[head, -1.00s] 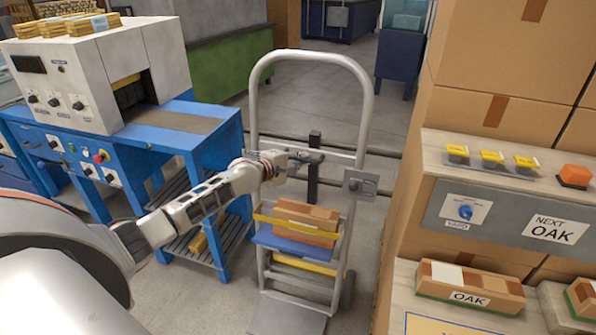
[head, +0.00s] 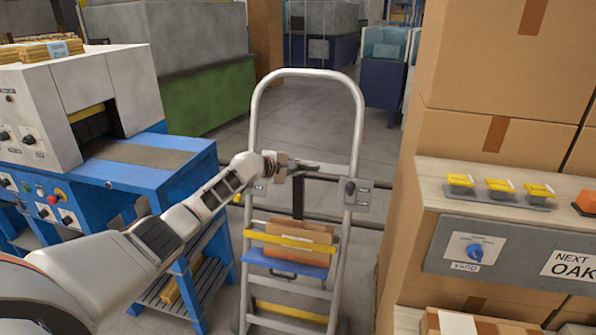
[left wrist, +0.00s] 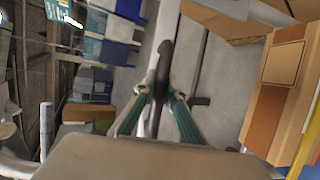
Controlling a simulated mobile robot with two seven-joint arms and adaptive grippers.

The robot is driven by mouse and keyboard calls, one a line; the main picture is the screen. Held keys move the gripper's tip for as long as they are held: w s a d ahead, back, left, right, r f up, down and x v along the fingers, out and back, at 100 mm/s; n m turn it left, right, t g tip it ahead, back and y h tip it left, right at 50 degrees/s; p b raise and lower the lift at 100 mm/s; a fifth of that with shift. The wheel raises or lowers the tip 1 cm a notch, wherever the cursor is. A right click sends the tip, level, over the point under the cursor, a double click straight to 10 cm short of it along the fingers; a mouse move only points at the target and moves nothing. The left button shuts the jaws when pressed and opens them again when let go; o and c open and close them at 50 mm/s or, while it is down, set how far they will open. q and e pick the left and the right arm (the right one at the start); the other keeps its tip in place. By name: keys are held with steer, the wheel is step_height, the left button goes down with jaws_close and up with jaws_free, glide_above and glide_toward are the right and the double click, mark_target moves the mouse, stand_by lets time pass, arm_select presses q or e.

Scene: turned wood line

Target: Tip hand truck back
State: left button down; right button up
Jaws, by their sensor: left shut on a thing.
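The hand truck (head: 359,125) stands in the middle of the head view, a tall grey frame with a rounded top. A wood block (head: 315,232) rests on it behind a yellow strap (head: 290,243) and above a blue crosspiece (head: 285,262). My left gripper (head: 297,167) is at the frame's upper middle. In the left wrist view its teal-padded fingers (left wrist: 160,108) are shut around a dark handle (left wrist: 164,62). The handle's join to the frame is partly hidden by the gripper. A grey plate with a dark knob (head: 350,190) sits on the right upright. My right gripper is not in view.
A blue machine bench (head: 185,165) stands close on the left. Stacked cartons (head: 480,90) and a shelf with a grey panel (head: 505,255) crowd the right. A dark post (head: 298,200) and rail show behind the truck. Open floor (head: 300,120) lies beyond.

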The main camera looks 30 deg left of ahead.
arm_select(q)
steer(key=shift+w+a+r, duration=0.1)
steer(key=shift+w+r, duration=0.05)
steer(key=shift+r, duration=0.1)
steer(key=c, duration=2.3)
jaws_free()
steer(key=shift+c, duration=0.2)
steer(key=o, duration=0.3)
steer(key=shift+w+f, duration=0.2)
steer(key=shift+w, duration=0.05)
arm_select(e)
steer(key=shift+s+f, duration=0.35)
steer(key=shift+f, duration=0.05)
arm_select(q)
steer(key=shift+s, duration=0.1)
steer(key=shift+s, duration=0.15)
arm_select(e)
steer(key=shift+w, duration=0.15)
arm_select(q)
steer(key=shift+s+a+r, duration=0.15)
steer(key=shift+s, duration=0.05)
steer(key=v, duration=1.1)
steer(key=shift+r, duration=0.15)
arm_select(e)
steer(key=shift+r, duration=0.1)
